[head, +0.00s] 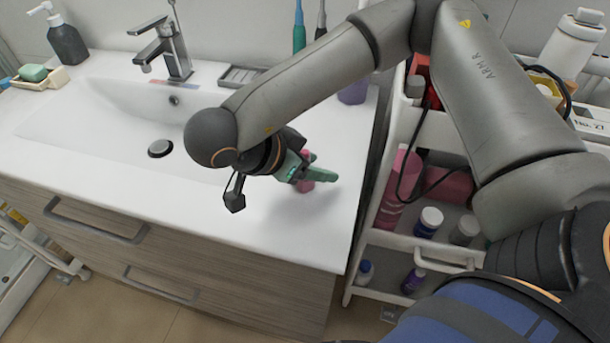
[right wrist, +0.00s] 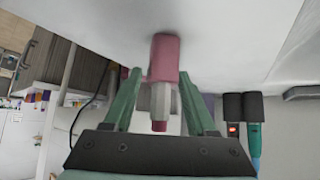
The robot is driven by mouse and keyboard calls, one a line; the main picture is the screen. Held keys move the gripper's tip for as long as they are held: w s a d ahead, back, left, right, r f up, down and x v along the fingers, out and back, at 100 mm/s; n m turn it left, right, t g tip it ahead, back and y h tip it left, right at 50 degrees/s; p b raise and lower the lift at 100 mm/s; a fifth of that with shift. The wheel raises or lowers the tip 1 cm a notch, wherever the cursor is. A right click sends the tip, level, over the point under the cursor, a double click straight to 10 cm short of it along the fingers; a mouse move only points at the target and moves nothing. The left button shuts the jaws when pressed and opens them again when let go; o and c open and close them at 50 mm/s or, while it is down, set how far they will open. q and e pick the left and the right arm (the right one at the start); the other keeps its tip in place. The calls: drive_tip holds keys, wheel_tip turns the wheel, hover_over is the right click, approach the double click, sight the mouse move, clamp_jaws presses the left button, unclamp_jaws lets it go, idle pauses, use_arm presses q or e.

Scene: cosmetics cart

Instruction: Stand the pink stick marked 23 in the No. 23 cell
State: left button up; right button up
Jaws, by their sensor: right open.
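The pink stick (head: 306,185) stands on the white counter right of the basin, mostly covered by my right gripper in the head view. In the right wrist view, which looks upside down, the pink stick (right wrist: 163,58) has a pink body against the counter, a pale collar and a dark pink tip. My right gripper (head: 304,171) has green fingers, open on either side of the stick; the fingers also show in the wrist view (right wrist: 161,88). The marking 23 is not readable. The No. 23 cell cannot be made out. My left gripper is out of view.
A white cart (head: 405,240) with bottles stands right of the counter, partly behind my right arm. A cell label (head: 590,126) on its top is only partly readable. The counter's front right is clear.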

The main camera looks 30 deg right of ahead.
clamp_jaws()
drive_tip(key=shift+r, duration=0.1)
idle(0.5)
